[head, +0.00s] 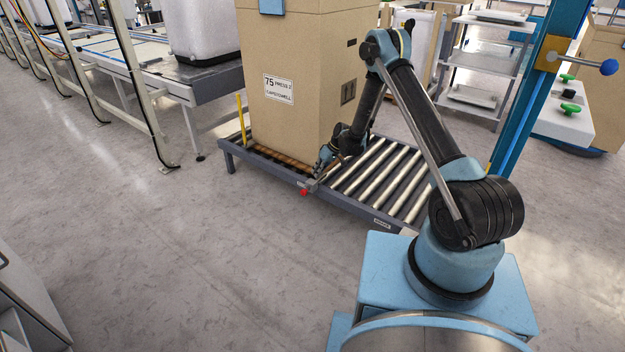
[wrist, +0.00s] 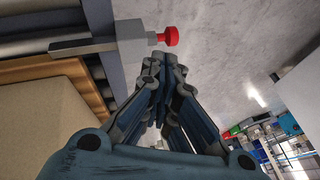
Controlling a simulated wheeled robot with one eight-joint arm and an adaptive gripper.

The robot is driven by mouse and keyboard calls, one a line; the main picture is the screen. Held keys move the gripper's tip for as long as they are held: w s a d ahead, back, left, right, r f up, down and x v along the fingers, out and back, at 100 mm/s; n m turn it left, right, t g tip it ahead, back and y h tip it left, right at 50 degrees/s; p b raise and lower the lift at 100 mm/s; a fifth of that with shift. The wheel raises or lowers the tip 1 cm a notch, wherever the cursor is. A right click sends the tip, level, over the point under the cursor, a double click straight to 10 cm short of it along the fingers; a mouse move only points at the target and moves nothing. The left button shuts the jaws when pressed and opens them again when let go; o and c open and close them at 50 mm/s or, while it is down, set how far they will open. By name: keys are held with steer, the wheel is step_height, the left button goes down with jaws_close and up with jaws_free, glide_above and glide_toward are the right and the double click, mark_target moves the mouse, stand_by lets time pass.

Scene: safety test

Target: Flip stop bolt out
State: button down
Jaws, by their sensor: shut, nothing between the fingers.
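The stop bolt's red knob (head: 304,191) sticks out from the front side rail of the roller conveyor (head: 388,222). In the wrist view the red knob (wrist: 168,36) sits on a short stem from a pale grey block (wrist: 132,40), with a flat metal bar (wrist: 85,46) running left from it. My gripper (head: 317,179) is low over the conveyor's front edge, just behind and right of the knob. In the wrist view my gripper's fingertips (wrist: 163,60) are together and empty, just below the knob in the picture. They look close to it; I cannot tell whether they touch.
A tall cardboard box (head: 305,75) stands on the conveyor's left part, close beside my forearm. Bare rollers (head: 385,180) lie to the right. A blue post (head: 520,105) with a blue-knobbed lever stands at right. The floor in front is clear.

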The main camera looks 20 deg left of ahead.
mark_target(308, 188)
steer(key=x, duration=0.9)
steer(key=shift+f, duration=0.15)
